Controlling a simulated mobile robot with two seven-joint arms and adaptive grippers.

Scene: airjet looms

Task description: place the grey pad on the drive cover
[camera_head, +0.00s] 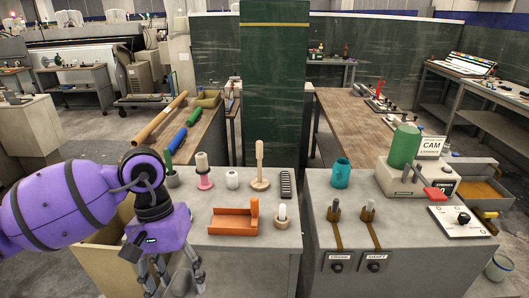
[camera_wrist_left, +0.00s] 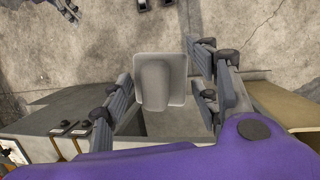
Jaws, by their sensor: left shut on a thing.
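My left gripper (camera_head: 175,278) hangs at the left front, fingers down, beside the left grey cabinet (camera_head: 240,270). In the left wrist view my left gripper (camera_wrist_left: 162,88) is shut on the grey pad (camera_wrist_left: 176,72), a pale rounded plate with a raised rounded middle. The pad lies between the finger pairs; the exact contact is hard to see. My right gripper is not in view.
The left cabinet top holds an orange tray (camera_head: 232,225), spools and a wooden peg (camera_head: 260,168). The right cabinet (camera_head: 420,240) carries two levers, a teal cup (camera_head: 341,173) and a unit with a green cylinder (camera_head: 405,146). A beige bin (camera_head: 105,250) stands behind my left arm.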

